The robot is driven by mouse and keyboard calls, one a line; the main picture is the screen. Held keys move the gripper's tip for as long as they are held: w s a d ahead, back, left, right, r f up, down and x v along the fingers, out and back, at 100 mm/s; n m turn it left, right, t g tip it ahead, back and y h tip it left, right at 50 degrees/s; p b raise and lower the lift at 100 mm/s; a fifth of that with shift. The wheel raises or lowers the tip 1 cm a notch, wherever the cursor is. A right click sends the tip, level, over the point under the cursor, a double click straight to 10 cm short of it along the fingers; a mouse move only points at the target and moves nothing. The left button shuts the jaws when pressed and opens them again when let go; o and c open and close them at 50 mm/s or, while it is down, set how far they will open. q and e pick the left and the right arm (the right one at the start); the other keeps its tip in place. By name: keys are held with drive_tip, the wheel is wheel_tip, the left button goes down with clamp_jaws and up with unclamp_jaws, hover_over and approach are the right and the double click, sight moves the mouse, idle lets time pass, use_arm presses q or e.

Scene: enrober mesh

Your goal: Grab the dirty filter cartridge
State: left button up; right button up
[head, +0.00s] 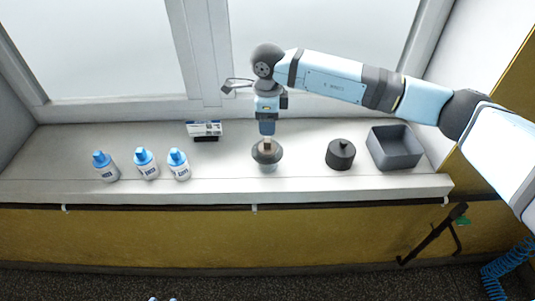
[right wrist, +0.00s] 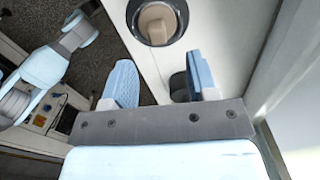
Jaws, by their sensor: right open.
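The dirty filter cartridge is a tan-brown piece (head: 267,147) standing in a round, dark-rimmed housing (head: 267,158) on the sill. In the right wrist view the cartridge (right wrist: 157,23) shows inside the dark ring of the housing (right wrist: 181,14), at the top edge. My right gripper (head: 267,131) points down just above the cartridge in the head view. Its two blue fingers (right wrist: 158,65) are apart with nothing held between them. Small blue tips at the bottom edge of the head view may be my left gripper (head: 162,298); its jaws cannot be made out.
A black knobbed lid or pot (head: 340,155) and an open grey bin (head: 408,158) stand right of the housing. Three white bottles with blue caps (head: 146,165) stand left. A small white-and-dark box (head: 204,131) is near the window. The sill between bottles and housing is clear.

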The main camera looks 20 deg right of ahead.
sight(268, 140)
drive_tip(key=shift+s+a+f+p, duration=0.1)
drive_tip(key=shift+f+p, duration=0.15)
drive_tip(key=shift+f, duration=1.4)
drive_tip(key=shift+s+f+p, duration=0.1)
drive_tip(key=shift+f+p, duration=0.15)
drive_tip(key=shift+f, duration=1.35)
clamp_jaws()
